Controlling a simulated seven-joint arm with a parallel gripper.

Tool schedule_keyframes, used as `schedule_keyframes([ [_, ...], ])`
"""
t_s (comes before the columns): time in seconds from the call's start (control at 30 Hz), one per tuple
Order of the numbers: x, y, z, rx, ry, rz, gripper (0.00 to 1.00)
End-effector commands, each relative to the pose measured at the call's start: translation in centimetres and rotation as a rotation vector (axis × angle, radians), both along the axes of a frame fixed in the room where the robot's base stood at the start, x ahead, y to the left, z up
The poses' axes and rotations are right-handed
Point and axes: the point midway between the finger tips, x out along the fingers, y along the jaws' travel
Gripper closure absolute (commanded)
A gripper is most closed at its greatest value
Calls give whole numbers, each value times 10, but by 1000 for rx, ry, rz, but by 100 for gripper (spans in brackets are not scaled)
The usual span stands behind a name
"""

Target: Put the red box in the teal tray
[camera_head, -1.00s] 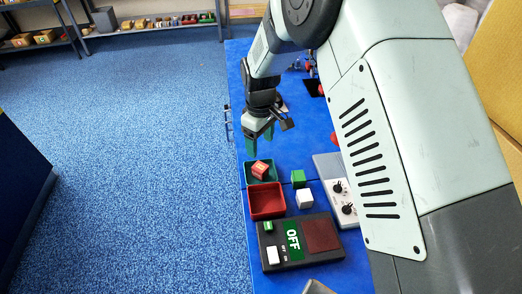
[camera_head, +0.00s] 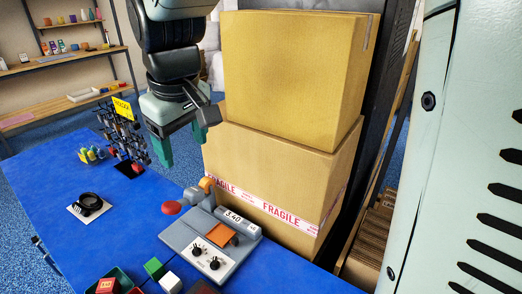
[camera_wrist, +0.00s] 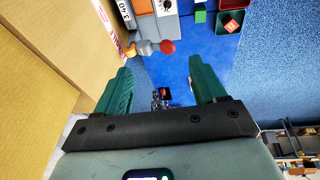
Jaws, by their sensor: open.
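The red box (camera_head: 107,286) lies inside the teal tray (camera_head: 122,277) at the bottom edge of the head view, partly cut off. In the wrist view the red box (camera_wrist: 232,26) also sits within the teal tray (camera_wrist: 220,18), turned at an angle to its walls. My gripper (camera_head: 182,147) is open and empty, raised above the blue table and well away from the tray. In the wrist view its two green fingers stand wide apart, with nothing between them (camera_wrist: 161,88).
A green cube (camera_head: 154,268) and white cube (camera_head: 170,282) lie beside the trays. A grey device (camera_head: 210,245) with knobs and a red ball (camera_head: 171,208) stands nearby. Large cartons (camera_head: 270,165) stand close right of my gripper. A black ring on a white card (camera_head: 90,205) lies left.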

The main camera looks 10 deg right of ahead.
Motion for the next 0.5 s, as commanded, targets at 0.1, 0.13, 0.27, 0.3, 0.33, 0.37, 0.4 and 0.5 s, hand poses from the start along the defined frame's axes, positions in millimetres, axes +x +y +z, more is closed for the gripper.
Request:
schedule_keyframes([
  [0.1,-36,-61,33,49,-58,-190,30],
  [0.13,-47,-74,38,61,-70,-237,30],
  [0.27,-93,-120,50,112,-123,-427,30],
  [0.3,-107,-131,51,127,-139,-479,30],
  [0.33,-116,-138,50,138,-148,-515,30],
  [0.37,-125,-143,50,147,-159,-547,30],
  [0.4,-135,-150,49,158,-169,-585,30],
  [0.5,-154,-160,46,180,-190,-656,30],
])
